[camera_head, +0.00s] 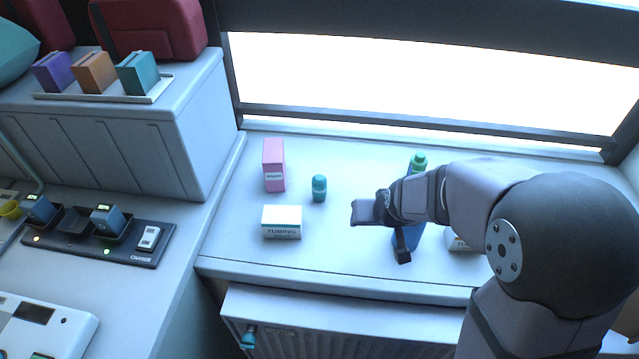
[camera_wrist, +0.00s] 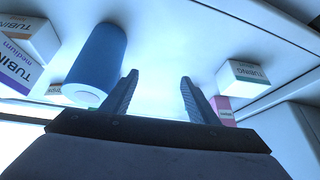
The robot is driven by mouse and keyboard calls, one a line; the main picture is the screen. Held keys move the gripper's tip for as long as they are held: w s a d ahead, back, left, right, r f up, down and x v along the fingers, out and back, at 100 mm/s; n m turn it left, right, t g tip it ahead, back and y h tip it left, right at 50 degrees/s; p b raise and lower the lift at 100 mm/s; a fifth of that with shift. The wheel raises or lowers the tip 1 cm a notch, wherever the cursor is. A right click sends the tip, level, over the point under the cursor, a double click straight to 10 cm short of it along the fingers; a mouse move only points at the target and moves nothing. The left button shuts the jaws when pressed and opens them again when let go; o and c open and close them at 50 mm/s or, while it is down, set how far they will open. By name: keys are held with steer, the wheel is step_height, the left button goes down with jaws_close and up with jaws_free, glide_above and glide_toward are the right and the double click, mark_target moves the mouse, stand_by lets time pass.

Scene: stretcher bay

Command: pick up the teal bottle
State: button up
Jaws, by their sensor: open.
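The teal bottle (camera_head: 319,189) is small and stands upright on the white counter, just right of the pink box in the head view. I cannot make it out in the wrist view. My gripper (camera_head: 380,234) is to the right of the bottle in the head view and apart from it. In the wrist view my gripper (camera_wrist: 160,80) has its two fingers spread, with only bare counter between them.
A pink box (camera_head: 274,166) and a white tubing box (camera_head: 282,222) flank the bottle. A blue cylinder (camera_wrist: 98,62) stands close beside one finger. A green-capped bottle (camera_head: 418,163) is behind my arm. A charger tray (camera_head: 82,236) lies left.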

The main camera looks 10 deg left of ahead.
steer(key=w+a+t+p, duration=0.2)
steer(key=w+a+t, duration=0.2)
steer(key=w+a, duration=0.35)
steer(key=n+t+y+p, duration=0.1)
steer(key=t+y+p, duration=0.1)
steer(key=t, duration=0.1)
glide_above(320, 186)
steer(key=s, duration=0.2)
steer(key=f, duration=0.3)
steer(key=shift+w+d+f, duration=0.1)
steer(key=shift+w+d, duration=0.1)
steer(key=shift+w, duration=0.15)
steer(key=shift+f+t, duration=0.3)
steer(key=shift+f, duration=0.2)
steer(key=shift+w, duration=0.15)
steer(key=shift+p+x, duration=0.55)
steer(key=shift+x, duration=0.35)
